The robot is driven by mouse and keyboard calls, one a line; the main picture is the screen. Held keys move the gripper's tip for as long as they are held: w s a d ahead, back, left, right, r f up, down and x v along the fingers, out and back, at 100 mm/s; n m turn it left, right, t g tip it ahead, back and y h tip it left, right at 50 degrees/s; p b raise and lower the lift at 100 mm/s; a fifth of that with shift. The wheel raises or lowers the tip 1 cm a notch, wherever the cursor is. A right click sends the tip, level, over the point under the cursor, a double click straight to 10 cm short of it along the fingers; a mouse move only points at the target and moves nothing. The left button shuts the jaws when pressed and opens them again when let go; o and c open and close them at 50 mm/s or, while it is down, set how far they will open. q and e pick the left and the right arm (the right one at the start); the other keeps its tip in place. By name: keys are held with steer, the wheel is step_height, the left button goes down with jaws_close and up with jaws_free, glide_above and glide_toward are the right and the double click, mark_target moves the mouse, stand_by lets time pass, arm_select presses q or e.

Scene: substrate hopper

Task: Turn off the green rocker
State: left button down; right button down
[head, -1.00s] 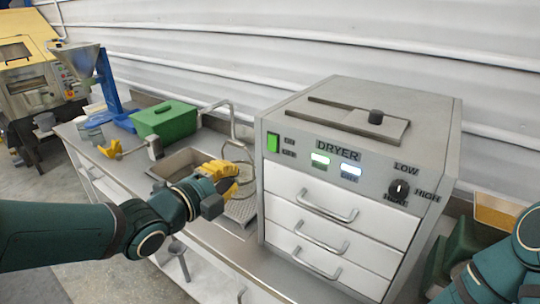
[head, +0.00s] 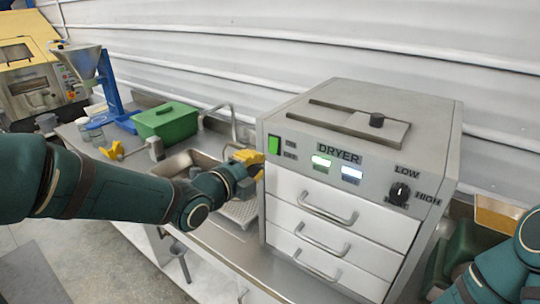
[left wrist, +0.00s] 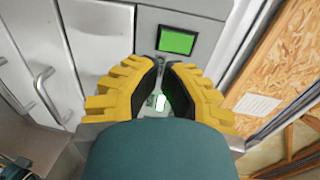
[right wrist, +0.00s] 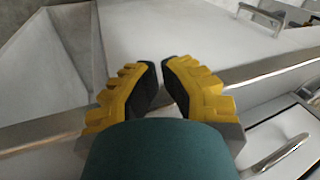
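My left gripper (head: 256,164) is at the dryer's front left edge, a little below and left of the rocker. Its fingers (left wrist: 165,68) are together with only a narrow gap and hold nothing; I cannot tell whether they touch the panel. My right gripper (right wrist: 160,66) has its fingers together and is empty; it is outside the head view.
Drawers with handles (head: 328,213) lie below. A green box (head: 166,122) and a sink (head: 185,163) are on the left bench.

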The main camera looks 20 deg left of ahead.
mark_target(274, 154)
arm_select(q)
steer(key=x, duration=0.5)
steer(key=shift+w+d+p, duration=0.1)
steer(key=shift+w+p, duration=0.2)
steer(key=shift+p, duration=0.05)
steer(key=shift+f, duration=0.1)
